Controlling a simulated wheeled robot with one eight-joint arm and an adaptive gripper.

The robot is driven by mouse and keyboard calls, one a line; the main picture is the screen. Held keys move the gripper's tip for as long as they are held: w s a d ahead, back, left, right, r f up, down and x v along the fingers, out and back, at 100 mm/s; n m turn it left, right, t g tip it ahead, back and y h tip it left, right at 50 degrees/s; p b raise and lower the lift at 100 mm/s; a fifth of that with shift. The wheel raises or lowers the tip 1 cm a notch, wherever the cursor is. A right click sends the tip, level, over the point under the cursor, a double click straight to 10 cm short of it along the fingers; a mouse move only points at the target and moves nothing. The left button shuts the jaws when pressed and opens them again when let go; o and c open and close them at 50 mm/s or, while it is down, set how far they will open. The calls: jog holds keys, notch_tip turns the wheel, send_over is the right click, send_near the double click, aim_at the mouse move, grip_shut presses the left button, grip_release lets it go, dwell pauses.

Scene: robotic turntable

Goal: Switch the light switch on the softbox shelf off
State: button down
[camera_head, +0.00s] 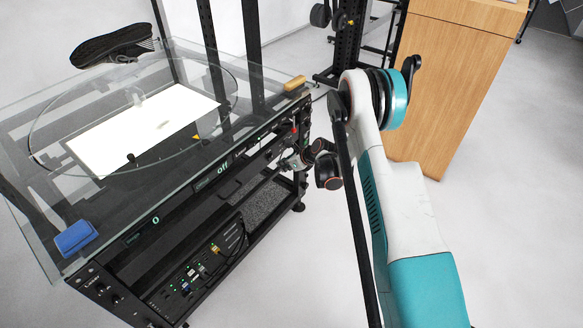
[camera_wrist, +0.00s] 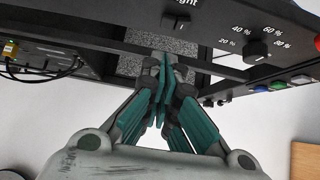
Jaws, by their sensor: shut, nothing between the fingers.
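The light switch (camera_wrist: 176,21) is a small dark rocker with a white mark, under the partly cut-off "light" label at the top of the wrist view. Which way it is set is hard to tell. My gripper (camera_wrist: 166,60) is shut and empty, its teal-lined fingers together, with the tips just below the switch in the picture. I cannot tell whether they touch the panel. In the head view my gripper (camera_head: 298,158) is at the right end of the shelf's black front panel, and the switch cannot be made out there.
A percent dial (camera_wrist: 257,52) and coloured buttons (camera_wrist: 278,85) sit right of the switch. The glass-topped turntable (camera_head: 120,185) carries a dark shoe (camera_head: 112,45), a blue block (camera_head: 76,237) and a tan piece (camera_head: 294,83). A wooden cabinet (camera_head: 455,80) stands behind my arm. Open floor lies to the right.

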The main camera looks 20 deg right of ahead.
aim_at(267, 163)
jog(key=shift+w+a+r+b, duration=0.1)
jog(key=shift+w+a+b, duration=0.15)
jog(key=shift+w+a, duration=0.35)
jog(key=shift+w+a+r+b, duration=0.1)
jog(key=shift+w+a+b, duration=0.1)
jog(key=shift+w+a, duration=0.35)
jog(key=shift+w+d, duration=0.15)
jog(key=shift+w+a, duration=0.15)
jog(key=shift+a, duration=0.75)
jog(key=shift+w+d+r, duration=0.1)
jog(key=shift+w, duration=0.05)
